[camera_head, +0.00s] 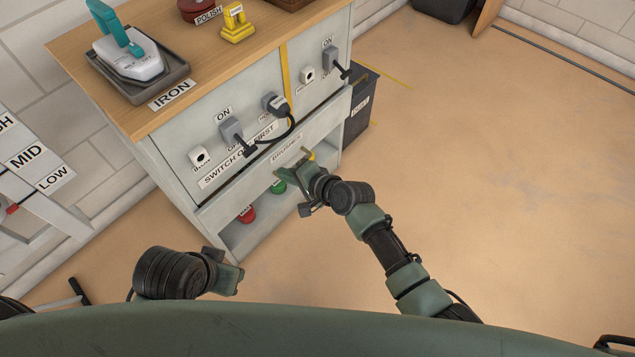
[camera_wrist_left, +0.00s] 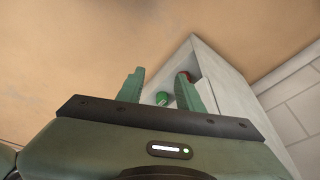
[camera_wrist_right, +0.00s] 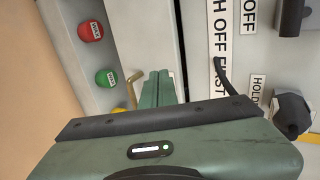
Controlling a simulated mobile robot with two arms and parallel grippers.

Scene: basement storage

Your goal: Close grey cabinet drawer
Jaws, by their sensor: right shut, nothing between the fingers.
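The grey cabinet (camera_head: 180,150) has a wide drawer front (camera_head: 240,185) below its switch panel, with a small label and a brass handle (camera_head: 311,155). How far the drawer stands out is hard to tell. My right gripper (camera_head: 291,172) is at the drawer front, close to the handle. In the right wrist view its fingers (camera_wrist_right: 158,88) are together and empty, beside the brass handle (camera_wrist_right: 134,76); contact cannot be told. My left gripper (camera_head: 238,278) is low, in front of the cabinet's left side and away from the drawer. Its fingers (camera_wrist_left: 168,92) are apart and empty.
Red (camera_head: 246,214) and green (camera_head: 278,187) items sit on the open shelf below the drawer. Plugs and a cable (camera_head: 290,128) hang from the panel above. An iron (camera_head: 128,55) stands on top. A dark bin (camera_head: 360,105) is to the right; the floor (camera_head: 480,180) beyond is clear.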

